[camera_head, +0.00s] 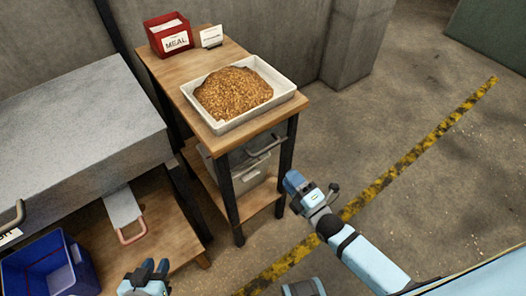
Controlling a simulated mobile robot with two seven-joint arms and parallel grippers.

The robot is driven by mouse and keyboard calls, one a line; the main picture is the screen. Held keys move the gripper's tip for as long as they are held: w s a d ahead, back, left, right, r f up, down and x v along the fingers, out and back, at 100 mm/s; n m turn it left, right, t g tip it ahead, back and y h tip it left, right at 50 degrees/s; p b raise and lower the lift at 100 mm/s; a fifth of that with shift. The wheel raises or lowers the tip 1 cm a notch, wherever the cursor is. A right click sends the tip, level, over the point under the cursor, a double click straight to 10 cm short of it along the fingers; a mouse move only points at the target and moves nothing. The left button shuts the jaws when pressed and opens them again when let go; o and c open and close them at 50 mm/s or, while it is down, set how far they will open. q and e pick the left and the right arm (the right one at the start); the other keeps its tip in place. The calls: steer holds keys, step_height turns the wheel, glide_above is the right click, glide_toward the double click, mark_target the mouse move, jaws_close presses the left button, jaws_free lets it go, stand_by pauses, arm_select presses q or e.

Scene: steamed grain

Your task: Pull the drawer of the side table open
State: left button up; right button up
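The side table (157,66) has a wooden top, dark legs and a lower wooden shelf. Under its top on the right-hand side is the drawer front with a dark bar handle (265,146); the drawer looks closed, though shadow and the table edge hide much of it. My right gripper (308,188) is to the right of the table's near right leg, apart from the handle, with nothing seen in it. My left gripper (154,268) is low at the bottom edge, near the blue bin, and partly cut off. Neither gripper's finger opening shows clearly.
A white tray of grain (287,87) and a red MEAL box (150,38) with a small card (211,36) stand on the table. A grey container (248,176) sits below. A grey cabinet (75,135) and blue bin (80,255) are left. Floor to the right is clear.

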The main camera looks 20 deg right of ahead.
mark_target(266, 149)
steer(key=x, duration=1.2)
steer(key=shift+b, duration=0.35)
jaws_close()
